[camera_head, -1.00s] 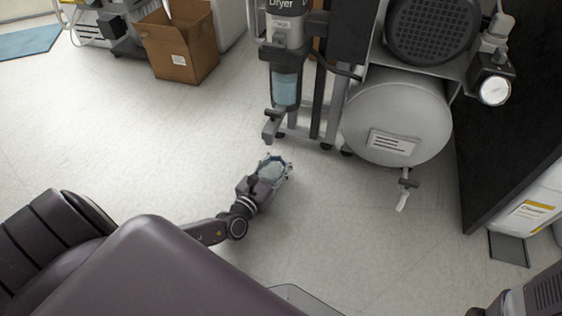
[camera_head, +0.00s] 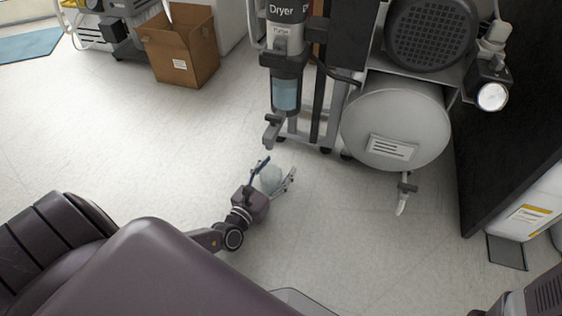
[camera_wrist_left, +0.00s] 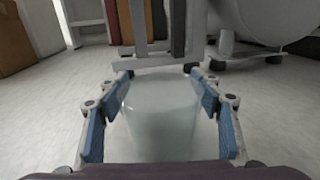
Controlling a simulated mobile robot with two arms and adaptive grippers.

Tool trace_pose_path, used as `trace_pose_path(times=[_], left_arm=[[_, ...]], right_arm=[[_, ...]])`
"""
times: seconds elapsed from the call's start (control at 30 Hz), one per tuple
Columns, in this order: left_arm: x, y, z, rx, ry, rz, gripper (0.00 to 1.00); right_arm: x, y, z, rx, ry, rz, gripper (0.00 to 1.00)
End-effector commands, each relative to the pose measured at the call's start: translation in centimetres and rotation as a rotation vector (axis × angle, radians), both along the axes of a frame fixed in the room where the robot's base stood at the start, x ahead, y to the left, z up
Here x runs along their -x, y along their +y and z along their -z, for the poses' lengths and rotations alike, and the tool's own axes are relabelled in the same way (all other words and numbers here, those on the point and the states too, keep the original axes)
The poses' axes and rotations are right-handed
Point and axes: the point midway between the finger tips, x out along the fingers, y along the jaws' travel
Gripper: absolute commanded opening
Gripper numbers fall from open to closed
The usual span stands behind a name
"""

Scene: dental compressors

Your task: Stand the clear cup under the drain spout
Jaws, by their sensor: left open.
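The clear cup (camera_head: 271,179) stands between the fingers of my left gripper (camera_head: 278,169), low over the pale floor, just in front of the dryer stand. In the left wrist view the cup (camera_wrist_left: 160,115) looks upright, with the blue-padded fingers of the gripper (camera_wrist_left: 165,92) spread on both sides. The gripper is open, with gaps beside the cup. A dark drain fitting (camera_head: 271,132) hangs below the dryer bowl, beyond the cup. Another valve with a pale spout (camera_head: 402,203) hangs under the tank.
The dryer (camera_head: 286,45) and grey tank (camera_head: 395,125) stand at the back, their feet close beyond the cup. A cardboard box (camera_head: 180,50) sits back left. A dark panel (camera_head: 510,130) bounds the right. The floor left of the gripper is clear.

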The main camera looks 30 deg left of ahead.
Motion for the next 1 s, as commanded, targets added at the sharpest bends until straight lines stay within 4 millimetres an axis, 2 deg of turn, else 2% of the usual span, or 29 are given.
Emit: trace_pose_path(times=[0.03,0.2,0.43,0.6,1.0], left_arm=[[1.2,-0.1,-0.5,-0.002,0.004,0.003,0.60],[5.0,-0.2,-0.4,-0.002,0.005,0.002,0.60],[8.7,-0.3,-0.3,0.000,0.002,0.002,0.60],[9.6,-0.3,-0.1,0.001,0.000,0.002,0.60],[9.7,-0.3,-0.1,0.000,0.000,0.001,0.60]], right_arm=[[0.0,0.0,-1.1,0.000,0.000,0.000,0.28],[0.0,0.0,-2.7,0.000,0.000,0.000,0.28],[0.0,0.0,-4.0,0.000,0.000,0.001,0.28],[0.0,0.0,-4.2,0.000,0.000,0.001,0.28],[0.0,0.0,-4.1,0.000,0.000,0.001,0.28]])
